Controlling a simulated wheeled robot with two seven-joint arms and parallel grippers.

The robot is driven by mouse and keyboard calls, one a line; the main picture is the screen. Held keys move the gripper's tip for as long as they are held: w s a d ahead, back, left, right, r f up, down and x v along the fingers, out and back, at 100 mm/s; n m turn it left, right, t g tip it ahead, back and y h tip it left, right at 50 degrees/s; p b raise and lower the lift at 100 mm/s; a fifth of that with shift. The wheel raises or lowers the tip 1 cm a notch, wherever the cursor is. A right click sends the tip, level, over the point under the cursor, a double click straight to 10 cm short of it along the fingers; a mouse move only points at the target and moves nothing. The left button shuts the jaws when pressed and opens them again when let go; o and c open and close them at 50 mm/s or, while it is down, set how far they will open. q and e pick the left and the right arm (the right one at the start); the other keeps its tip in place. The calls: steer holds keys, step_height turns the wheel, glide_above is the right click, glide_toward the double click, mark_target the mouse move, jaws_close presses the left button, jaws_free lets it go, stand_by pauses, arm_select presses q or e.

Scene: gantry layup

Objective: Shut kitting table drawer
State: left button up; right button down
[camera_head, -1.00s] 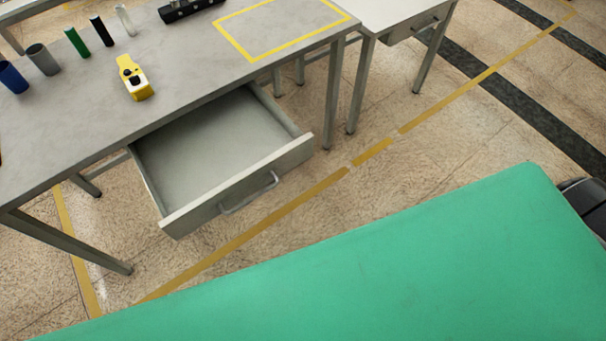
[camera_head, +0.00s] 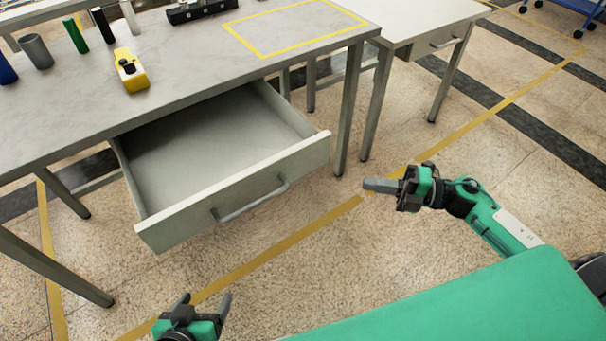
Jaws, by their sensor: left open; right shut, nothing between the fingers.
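The kitting table (camera_head: 190,62) has a grey top, and its drawer (camera_head: 240,190) is pulled well out toward me. The drawer looks empty inside and has a bar handle (camera_head: 250,201) on its front. My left gripper (camera_head: 206,299) is at the bottom of the view, open, in front of and below the drawer front, apart from it. My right gripper (camera_head: 370,185) is shut and empty, pointing left, to the right of the drawer's right front corner and clear of it.
On the tabletop stand a yellow tool (camera_head: 131,72), a grey cup (camera_head: 36,51), a green cylinder (camera_head: 75,36) and a black rack (camera_head: 201,10). A second table (camera_head: 420,22) with a closed drawer stands at right. Table legs (camera_head: 349,110) flank the drawer. The floor before it is clear.

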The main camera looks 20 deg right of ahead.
glide_toward(302, 164)
steer(key=a, duration=0.5)
steer(key=shift+w+a, duration=0.15)
steer(key=shift+w, duration=1.05)
arm_select(q)
steer(key=shift+w+d+r+t, duration=0.1)
steer(key=shift+d+t, duration=0.2)
steer(key=shift+d, duration=0.25)
arm_select(e)
steer(key=shift+w, duration=0.1)
steer(key=shift+w, duration=0.1)
